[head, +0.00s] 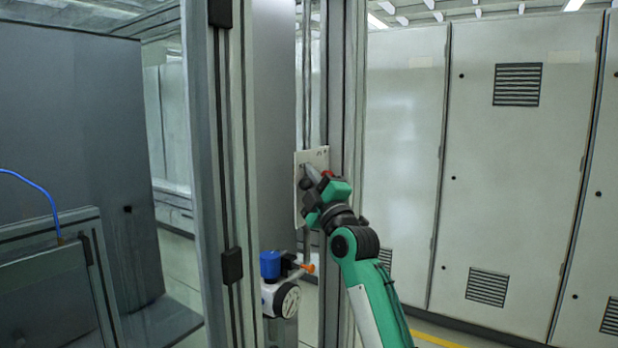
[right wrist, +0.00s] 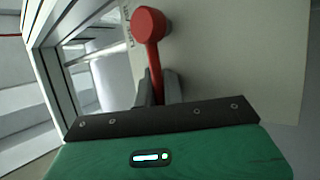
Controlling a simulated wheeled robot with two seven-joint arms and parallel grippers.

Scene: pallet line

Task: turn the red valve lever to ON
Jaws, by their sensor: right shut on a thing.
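The red valve lever (right wrist: 150,26) has a round end and a thin arm. It sits in front of a pale plate (right wrist: 225,50) in the right wrist view. My right gripper (right wrist: 159,88) is shut on the lever's arm, with one grey finger on each side. In the head view, the right gripper (head: 318,182) is at the pale plate (head: 311,158) on the metal frame and hides most of the lever. A little red (head: 327,174) shows there. Dark markings on the plate are too small to read. My left gripper is not in view.
A metal post (head: 214,170) stands left of the plate. Below the gripper is a blue-and-white fitting (head: 270,266) with a round gauge (head: 290,301) and an orange part. Tall pale cabinets (head: 512,170) line the right side. A grey panel (head: 75,130) fills the left.

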